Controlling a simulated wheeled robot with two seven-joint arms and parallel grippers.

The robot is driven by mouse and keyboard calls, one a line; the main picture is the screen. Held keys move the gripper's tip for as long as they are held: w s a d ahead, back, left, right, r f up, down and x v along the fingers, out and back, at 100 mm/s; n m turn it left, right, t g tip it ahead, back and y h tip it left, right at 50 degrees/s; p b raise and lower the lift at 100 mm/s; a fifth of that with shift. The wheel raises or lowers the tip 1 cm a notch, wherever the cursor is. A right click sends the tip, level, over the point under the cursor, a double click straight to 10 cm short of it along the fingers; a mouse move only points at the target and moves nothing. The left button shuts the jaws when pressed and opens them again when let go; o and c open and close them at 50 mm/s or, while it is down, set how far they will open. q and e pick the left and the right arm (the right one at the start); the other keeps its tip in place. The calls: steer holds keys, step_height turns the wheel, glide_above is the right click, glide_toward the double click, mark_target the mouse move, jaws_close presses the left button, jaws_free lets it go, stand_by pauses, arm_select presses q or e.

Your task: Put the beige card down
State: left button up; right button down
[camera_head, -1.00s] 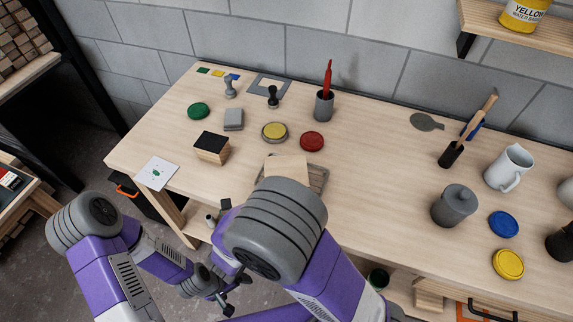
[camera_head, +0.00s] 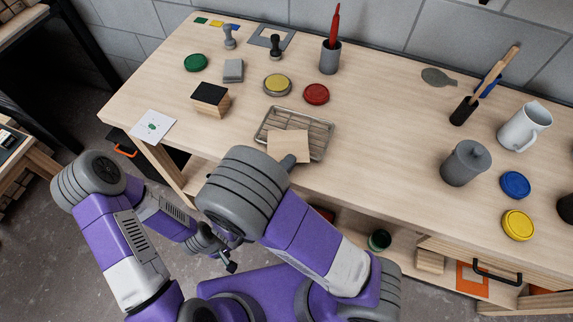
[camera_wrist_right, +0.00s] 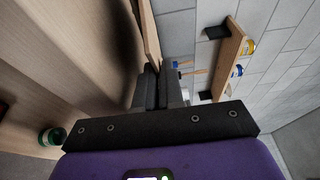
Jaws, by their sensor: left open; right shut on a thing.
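The beige card (camera_head: 288,144), a plain pale square, is in my right gripper over the near left part of a wire rack (camera_head: 325,139) near the table's front edge. I cannot tell whether the card touches the rack. In the right wrist view, my right gripper (camera_wrist_right: 158,87) is shut on the card (camera_wrist_right: 149,35), which shows nearly edge-on beyond the fingers. In the head view my right forearm hides most of that gripper. My left gripper (camera_head: 226,262) is open and empty, low in front of the table.
Left of the rack are a black-topped block (camera_head: 210,98) and a white card with a green mark (camera_head: 153,127). Behind it are a yellow pad (camera_head: 277,84) and a red pad (camera_head: 316,94). Bare tabletop lies between.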

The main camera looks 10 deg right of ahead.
steer(key=c, duration=1.3)
jaws_free()
steer(key=shift+o, duration=0.2)
steer(key=p+v, duration=0.2)
steer(key=v, duration=1)
steer(key=shift+d, duration=0.1)
